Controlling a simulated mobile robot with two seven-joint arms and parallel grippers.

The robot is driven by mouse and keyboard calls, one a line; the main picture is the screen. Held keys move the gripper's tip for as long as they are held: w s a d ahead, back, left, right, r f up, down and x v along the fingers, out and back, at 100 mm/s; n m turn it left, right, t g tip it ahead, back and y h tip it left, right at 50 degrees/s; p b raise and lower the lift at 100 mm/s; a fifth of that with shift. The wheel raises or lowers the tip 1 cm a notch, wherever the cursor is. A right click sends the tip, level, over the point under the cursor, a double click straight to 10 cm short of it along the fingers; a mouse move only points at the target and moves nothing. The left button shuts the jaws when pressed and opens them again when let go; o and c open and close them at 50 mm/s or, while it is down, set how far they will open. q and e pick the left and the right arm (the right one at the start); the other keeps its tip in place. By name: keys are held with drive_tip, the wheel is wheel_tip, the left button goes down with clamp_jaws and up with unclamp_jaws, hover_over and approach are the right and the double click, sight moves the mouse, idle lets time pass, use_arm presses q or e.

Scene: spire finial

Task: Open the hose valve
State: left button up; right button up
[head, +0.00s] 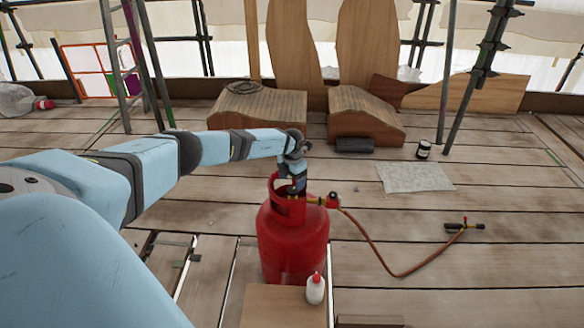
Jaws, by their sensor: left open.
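A red gas cylinder (291,243) stands upright on the plank floor in the middle of the head view. Brass fittings and a red piece (333,199) sit at the right of its top. An orange-brown hose (376,247) runs from there to a torch-like tool (464,226) on the floor at right. My left gripper (297,188) is open and points down at the cylinder's collar, just left of the fittings. Its fingers partly hide the valve area, and I cannot tell whether they touch anything. My right gripper is out of view.
A white bottle with a red cap (315,289) stands on a wooden board (270,308) in front of the cylinder. A pale sheet (415,177) and a dark can (424,149) are at right. Curved wooden blocks (365,118) and scaffold poles stand behind. Floor gaps show at lower left.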

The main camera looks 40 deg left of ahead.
sight(292, 190)
use_arm(q)
wheel_tip(292, 190, up, 10)
drive_tip(key=p, duration=0.2)
drive_tip(key=shift+f, duration=0.25)
